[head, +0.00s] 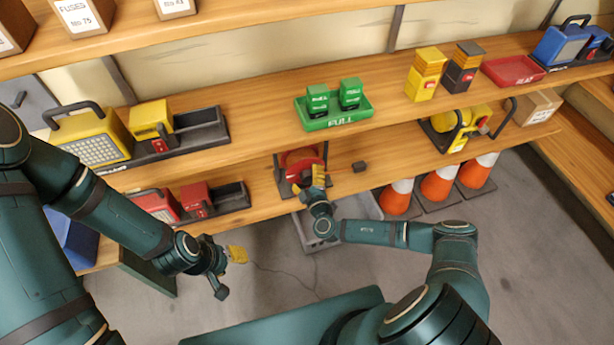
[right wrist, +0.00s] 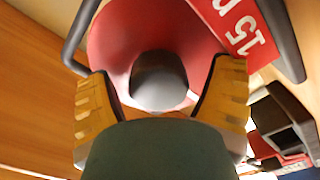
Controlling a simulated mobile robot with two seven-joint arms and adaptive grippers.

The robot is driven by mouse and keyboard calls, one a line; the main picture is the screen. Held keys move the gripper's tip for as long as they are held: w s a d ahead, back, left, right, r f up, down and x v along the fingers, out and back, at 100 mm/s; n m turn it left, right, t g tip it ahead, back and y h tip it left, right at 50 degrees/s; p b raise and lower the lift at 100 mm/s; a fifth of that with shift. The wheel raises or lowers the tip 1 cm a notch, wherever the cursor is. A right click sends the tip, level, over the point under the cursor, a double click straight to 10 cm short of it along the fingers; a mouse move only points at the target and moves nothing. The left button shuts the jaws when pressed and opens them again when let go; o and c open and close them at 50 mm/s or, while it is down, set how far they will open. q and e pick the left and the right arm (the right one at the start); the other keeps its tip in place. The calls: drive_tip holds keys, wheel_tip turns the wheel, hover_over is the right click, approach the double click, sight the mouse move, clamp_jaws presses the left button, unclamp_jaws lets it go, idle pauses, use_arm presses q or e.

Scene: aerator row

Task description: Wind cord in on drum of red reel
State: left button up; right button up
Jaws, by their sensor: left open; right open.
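The red reel (head: 300,161) stands in a dark frame on the lower shelf. My right gripper (head: 318,180) is open in front of the reel. In the right wrist view the reel's red face (right wrist: 115,40) fills the middle, and a dark grey rounded part (right wrist: 160,78) shows between the open fingers; contact cannot be told. My left gripper (head: 232,268) is open, low in front of the shelf.
A grey bin (head: 365,206) stands on the floor below the reel. Orange and white cones (head: 438,185) stand to its right. A red case (head: 157,204) is on the lower shelf at left. A green tray (head: 335,119) sits on the shelf above.

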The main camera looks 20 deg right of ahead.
drive_tip(key=s, duration=1.2)
drive_tip(key=shift+d, duration=0.2)
